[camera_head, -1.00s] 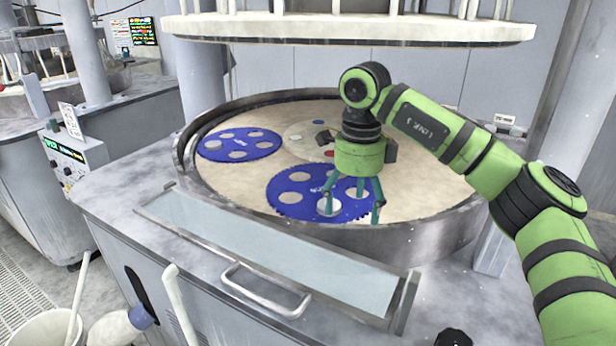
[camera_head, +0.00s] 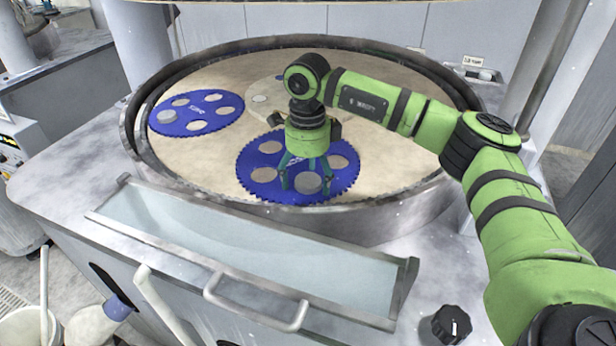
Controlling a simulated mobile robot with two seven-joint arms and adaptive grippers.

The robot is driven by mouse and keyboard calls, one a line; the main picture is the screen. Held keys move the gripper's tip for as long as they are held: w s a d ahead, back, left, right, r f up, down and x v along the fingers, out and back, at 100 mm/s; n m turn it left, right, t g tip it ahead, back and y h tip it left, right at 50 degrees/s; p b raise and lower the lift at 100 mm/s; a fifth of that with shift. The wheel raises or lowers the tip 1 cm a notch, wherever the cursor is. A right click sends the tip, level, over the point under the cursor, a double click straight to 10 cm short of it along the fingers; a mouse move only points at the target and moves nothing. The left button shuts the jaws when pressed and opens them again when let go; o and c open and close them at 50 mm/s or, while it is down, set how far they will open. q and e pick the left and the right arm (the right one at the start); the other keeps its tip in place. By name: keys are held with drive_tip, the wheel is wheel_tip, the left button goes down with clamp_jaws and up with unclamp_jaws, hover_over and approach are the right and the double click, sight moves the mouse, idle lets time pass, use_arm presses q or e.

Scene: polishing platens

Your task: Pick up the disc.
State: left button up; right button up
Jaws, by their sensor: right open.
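A grey disc (camera_head: 308,184) lies in a hole at the front of the near blue toothed carrier (camera_head: 254,180) on the round beige platen (camera_head: 205,165). My right gripper (camera_head: 306,178) points down over this carrier. Its teal fingers are spread, with the grey disc showing between the fingertips and nothing gripped. I cannot tell whether the fingertips touch the carrier. My left gripper is not in view.
A raised metal rim (camera_head: 400,212) surrounds the platen. In front are a shallow clear-topped tray (camera_head: 250,262) with a handle (camera_head: 255,312) and a black knob (camera_head: 452,325). A pale carrier (camera_head: 262,98) lies behind my gripper. The platen's right side is clear.

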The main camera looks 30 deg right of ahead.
drive_tip(key=c, duration=1.3)
drive_tip(key=shift+c, duration=0.2)
